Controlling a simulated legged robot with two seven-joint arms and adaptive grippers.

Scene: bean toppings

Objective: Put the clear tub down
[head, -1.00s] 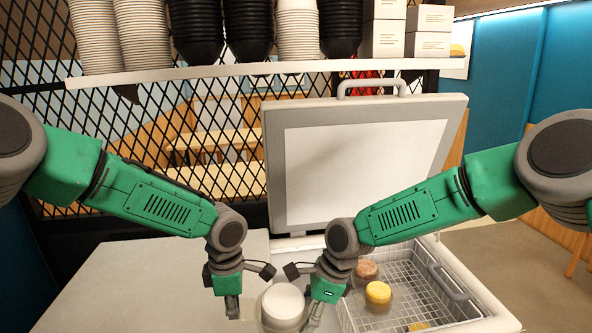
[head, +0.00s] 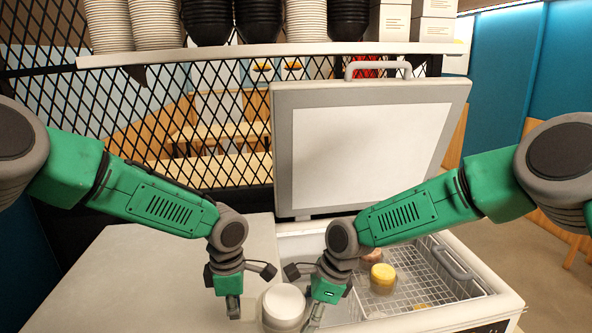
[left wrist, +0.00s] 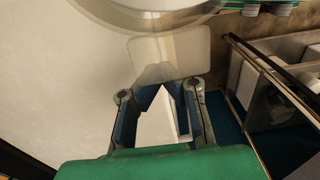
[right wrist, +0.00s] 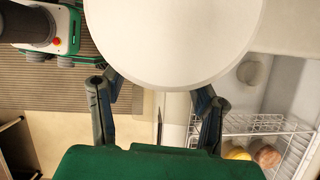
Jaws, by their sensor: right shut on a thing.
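The clear tub (head: 284,306), with a round white lid, is in the head view at bottom centre, over the right edge of the grey counter. My right gripper (head: 314,318) is shut on its right side. In the right wrist view the white lid (right wrist: 175,40) fills the top centre, between the spread fingers. Whether the tub's base touches the counter is hidden. My left gripper (head: 233,307) is left of the tub, apart from it. In the left wrist view its fingertips (left wrist: 165,78) come together with nothing evident between them.
The grey counter (head: 150,270) is bare left of the tub. To the right, an open chest (head: 455,318) holds a wire basket (head: 455,285) and a yellow-lidded tub (head: 383,275). Its raised lid (head: 365,140) stands behind. A shelf (head: 270,51) with stacked bowls runs above.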

